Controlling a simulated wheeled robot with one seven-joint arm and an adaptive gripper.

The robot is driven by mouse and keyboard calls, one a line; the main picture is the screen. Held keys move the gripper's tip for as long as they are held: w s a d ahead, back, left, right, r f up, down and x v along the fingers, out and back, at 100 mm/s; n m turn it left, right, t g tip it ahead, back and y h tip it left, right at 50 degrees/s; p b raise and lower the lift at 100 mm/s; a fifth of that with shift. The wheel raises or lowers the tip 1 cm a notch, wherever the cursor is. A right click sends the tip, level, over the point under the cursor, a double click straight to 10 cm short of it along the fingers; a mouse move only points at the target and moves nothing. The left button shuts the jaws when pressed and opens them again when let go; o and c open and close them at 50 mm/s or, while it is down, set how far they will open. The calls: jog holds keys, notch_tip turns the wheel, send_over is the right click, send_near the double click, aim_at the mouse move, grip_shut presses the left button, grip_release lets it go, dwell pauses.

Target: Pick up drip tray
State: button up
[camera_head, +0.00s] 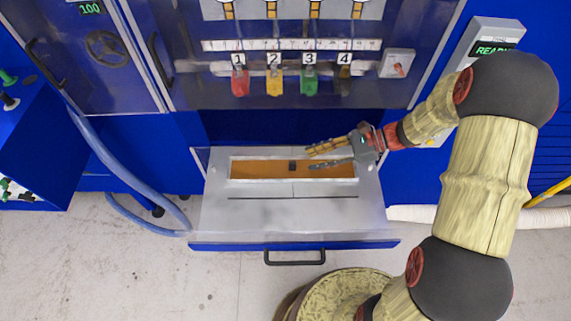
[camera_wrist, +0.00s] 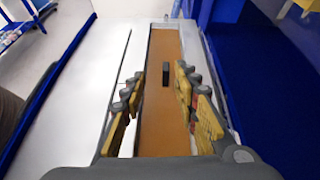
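The drip tray (camera_head: 258,169) looks like a long orange-brown strip with a pale rim, set in a slot of the pulled-out grey drawer. A small black block (camera_head: 292,165) stands at its middle. My gripper (camera_head: 310,158) reaches in from the right, over the right half of the tray, with its fingers pointing left at the block. In the wrist view my gripper (camera_wrist: 160,76) is open and empty, its fingers apart on either side of the tray (camera_wrist: 162,120). The block (camera_wrist: 166,74) shows ahead between the fingertips, apart from both. The height of the fingers above the tray is hard to tell.
A blue hose (camera_head: 120,170) runs at the left, a white pipe (camera_head: 430,213) at the right.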

aim_at(295, 162)
jog(key=shift+w+a+f+m, duration=0.15)
jog(key=shift+w+f+m, duration=0.25)
jog(key=shift+w, duration=0.15)
jog(key=b+x, duration=0.1)
jog(key=x, duration=0.6)
jog(key=shift+a+f+b, duration=0.15)
jog(key=shift+a+b, duration=0.15)
jog(key=shift+a, duration=0.05)
jog(key=shift+c, duration=0.4)
jog(key=shift+y, duration=0.3)
grip_shut()
